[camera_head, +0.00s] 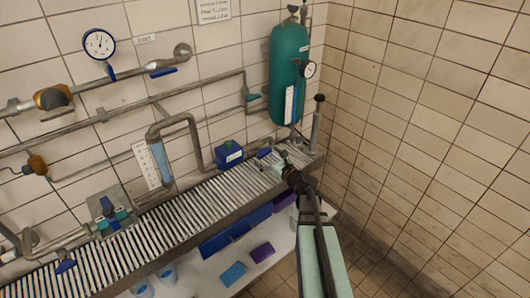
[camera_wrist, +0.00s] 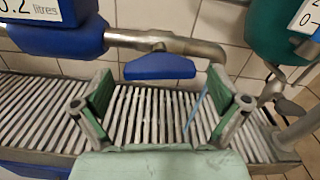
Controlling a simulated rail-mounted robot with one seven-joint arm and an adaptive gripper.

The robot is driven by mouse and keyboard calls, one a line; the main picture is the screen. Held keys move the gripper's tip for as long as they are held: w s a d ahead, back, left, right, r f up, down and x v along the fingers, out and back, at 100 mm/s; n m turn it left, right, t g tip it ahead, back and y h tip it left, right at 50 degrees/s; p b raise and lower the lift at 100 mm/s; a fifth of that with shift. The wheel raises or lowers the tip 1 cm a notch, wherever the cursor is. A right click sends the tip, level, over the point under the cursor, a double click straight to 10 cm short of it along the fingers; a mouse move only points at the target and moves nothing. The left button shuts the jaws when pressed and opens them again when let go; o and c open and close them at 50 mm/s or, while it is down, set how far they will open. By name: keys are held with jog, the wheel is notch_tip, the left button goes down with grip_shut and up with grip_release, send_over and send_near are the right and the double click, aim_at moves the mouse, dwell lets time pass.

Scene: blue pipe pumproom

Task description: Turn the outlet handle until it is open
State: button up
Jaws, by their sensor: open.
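A blue lever handle (camera_wrist: 160,66) hangs just below a grey pipe (camera_wrist: 170,44) in the wrist view, roughly in line with it. It sits between a blue meter marked in litres and the green tank. It also shows small in the head view (camera_head: 264,152). No outlet label is readable beside it. My gripper (camera_wrist: 160,88) is open and empty, with its green-padded fingers spread to either side below the handle and apart from it. In the head view my gripper (camera_head: 279,161) is over the right end of the slatted bench, close to the handle.
The blue meter (camera_head: 229,153) stands left of the handle, and the green tank (camera_head: 288,75) with a gauge is on the right. A slatted bench (camera_head: 165,218) runs below. Another blue handle (camera_head: 163,71) is on the upper pipe. A tiled wall (camera_head: 430,120) closes the right.

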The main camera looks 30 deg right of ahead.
jog(key=shift+w+a, duration=0.2)
jog(key=shift+w, duration=0.4)
jog(key=c, duration=1.2)
jog(key=shift+o, duration=0.2)
